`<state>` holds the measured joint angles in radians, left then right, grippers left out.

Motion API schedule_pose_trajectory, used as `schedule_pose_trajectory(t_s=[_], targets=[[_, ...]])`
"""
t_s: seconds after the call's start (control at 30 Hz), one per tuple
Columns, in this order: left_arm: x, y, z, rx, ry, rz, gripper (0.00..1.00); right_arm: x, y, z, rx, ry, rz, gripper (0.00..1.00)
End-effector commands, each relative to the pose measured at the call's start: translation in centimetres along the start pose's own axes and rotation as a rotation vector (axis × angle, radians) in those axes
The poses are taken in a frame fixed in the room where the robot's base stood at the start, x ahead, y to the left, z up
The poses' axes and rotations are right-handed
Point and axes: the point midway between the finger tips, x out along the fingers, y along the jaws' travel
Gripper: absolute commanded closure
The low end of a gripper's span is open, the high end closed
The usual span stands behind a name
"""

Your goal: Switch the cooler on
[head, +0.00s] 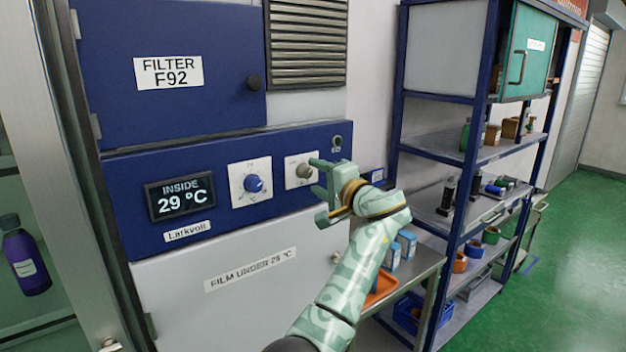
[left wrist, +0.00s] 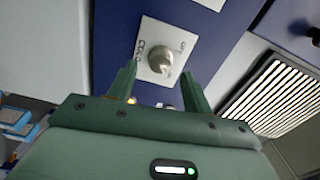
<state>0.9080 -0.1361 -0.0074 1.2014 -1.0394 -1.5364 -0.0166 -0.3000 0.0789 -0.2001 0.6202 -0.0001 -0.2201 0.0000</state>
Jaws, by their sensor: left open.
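The cooler is a blue and grey cabinet with a blue control panel (head: 220,214). Its display (head: 180,196) reads "INSIDE 29 °C". A blue knob (head: 253,184) sits on a white plate right of the display. A grey knob (head: 304,171) on another white plate (head: 292,182) is further right. My left gripper (head: 318,190) is open just in front and right of the grey knob. In the left wrist view the grey knob (left wrist: 161,63) shows ahead of my open fingers (left wrist: 158,86), apparently not gripped. My right gripper is not in view.
A small round dark fitting (head: 337,142) is at the panel's upper right. The door below carries a label, "FILM UNDER 25 °C" (head: 250,270). A blue shelf rack (head: 455,152) with bottles and tapes stands right. Green floor (head: 570,270) is clear at far right.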

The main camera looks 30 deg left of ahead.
Motion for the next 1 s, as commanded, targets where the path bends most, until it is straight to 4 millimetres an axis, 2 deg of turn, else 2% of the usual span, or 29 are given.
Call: schedule_pose_trajectory(t_s=[0.03,0.3,0.5,0.7,1.0], targets=[[-1.4,0.6,-0.1,-0.003,0.005,0.003,0.50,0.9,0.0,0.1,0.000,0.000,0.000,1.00],[-8.8,0.6,-0.1,-0.002,0.005,0.004,0.50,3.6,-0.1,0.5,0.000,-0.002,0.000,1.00],[-12.4,0.4,-0.1,0.001,0.003,0.001,0.50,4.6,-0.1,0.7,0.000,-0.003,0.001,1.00],[-13.6,0.1,-0.1,0.001,0.001,0.001,0.50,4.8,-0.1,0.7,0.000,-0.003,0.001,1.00],[-13.6,0.1,-0.1,0.001,0.001,0.000,0.50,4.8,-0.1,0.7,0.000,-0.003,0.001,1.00]])
